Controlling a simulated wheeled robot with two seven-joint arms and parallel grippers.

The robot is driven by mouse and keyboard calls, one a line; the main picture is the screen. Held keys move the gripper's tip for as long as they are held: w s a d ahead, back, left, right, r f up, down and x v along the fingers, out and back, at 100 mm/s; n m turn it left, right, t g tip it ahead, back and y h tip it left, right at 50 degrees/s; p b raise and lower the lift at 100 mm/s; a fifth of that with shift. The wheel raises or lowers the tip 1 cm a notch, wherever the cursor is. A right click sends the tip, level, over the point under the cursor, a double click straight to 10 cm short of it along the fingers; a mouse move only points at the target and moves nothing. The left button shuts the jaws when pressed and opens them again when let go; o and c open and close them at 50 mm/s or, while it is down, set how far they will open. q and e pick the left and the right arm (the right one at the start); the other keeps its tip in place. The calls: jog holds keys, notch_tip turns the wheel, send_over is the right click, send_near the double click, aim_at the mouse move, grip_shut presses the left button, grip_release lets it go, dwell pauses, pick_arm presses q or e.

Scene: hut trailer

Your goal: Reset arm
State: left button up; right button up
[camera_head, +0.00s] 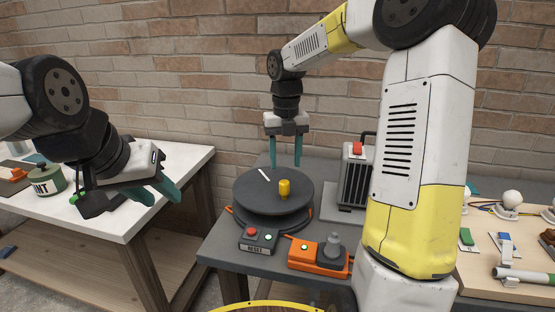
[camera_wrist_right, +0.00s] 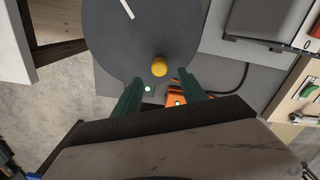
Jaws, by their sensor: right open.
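The round dark turntable (camera_head: 250,196) carries a yellow knob (camera_head: 284,188) and a white stripe. My right gripper (camera_head: 285,165) points down above the turntable, open and empty. In the right wrist view its fingers (camera_wrist_right: 160,84) are spread near the yellow knob (camera_wrist_right: 159,67), with a green light between them. My left gripper (camera_head: 164,198) is open and empty at the left, by the white table's edge.
An orange box (camera_head: 318,256) with a grey knob stands right of the reset box. A grey finned unit (camera_head: 355,176) with a red switch stands behind. The white table (camera_head: 180,162) is at left, with a gap before the grey table. A wooden workbench (camera_head: 500,262) is at right.

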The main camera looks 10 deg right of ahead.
jog(key=s+d+r+m+t+y, duration=0.1)
jog(key=s+r+m+t, duration=0.2)
jog(key=s+m, duration=0.8)
jog(key=s+r+m+t+y, duration=0.1)
jog(key=s+r+m+t, duration=0.2)
jog(key=s+m, duration=0.8)
jog(key=m, duration=1.3)
jog(key=shift+s+d+r+m, duration=0.25)
jog(key=shift+d+r+m, duration=0.05)
jog(key=shift+d+r, duration=0.1)
